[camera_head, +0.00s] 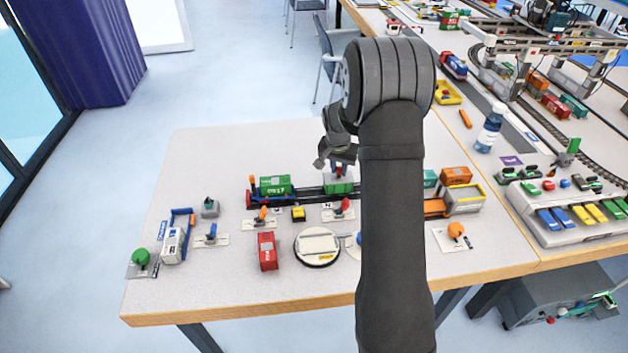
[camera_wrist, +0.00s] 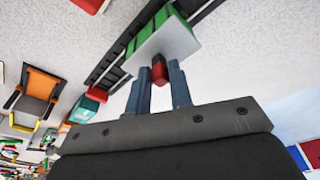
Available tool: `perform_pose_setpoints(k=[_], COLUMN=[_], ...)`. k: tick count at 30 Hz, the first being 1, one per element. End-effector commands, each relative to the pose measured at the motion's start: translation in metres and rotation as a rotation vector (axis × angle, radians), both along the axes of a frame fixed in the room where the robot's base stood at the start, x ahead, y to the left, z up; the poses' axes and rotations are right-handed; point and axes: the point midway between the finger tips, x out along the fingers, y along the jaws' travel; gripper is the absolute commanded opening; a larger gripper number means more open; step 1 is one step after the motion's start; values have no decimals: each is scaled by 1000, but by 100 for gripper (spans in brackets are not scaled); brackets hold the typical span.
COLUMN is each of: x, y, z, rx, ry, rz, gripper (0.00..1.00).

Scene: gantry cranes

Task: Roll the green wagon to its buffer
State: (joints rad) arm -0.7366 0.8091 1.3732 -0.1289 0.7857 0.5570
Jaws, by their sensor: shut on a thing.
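The green wagon (camera_head: 338,188) stands on the dark track in the middle of the table, its right side partly hidden by my arm. In the head view my gripper (camera_head: 337,164) is over the wagon. A red buffer-like block (camera_head: 249,198) sits at the track's left end, beside a green container (camera_head: 273,184) marked with white lettering.
The track (camera_head: 310,194) is clear between the green container and the wagon. A yellow block (camera_head: 298,214), a red container (camera_head: 267,251) and a round turntable (camera_head: 317,246) lie in front. Orange and teal containers stand right of my arm.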

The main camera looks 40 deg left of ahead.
Motion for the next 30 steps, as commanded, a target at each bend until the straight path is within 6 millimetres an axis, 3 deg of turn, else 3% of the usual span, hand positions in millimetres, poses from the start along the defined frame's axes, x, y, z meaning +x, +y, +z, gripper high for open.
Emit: perform_pose_setpoints(k=[30], x=[38], y=[-35], z=[2], rx=[4], ry=[-4], rz=[-2], gripper=[7])
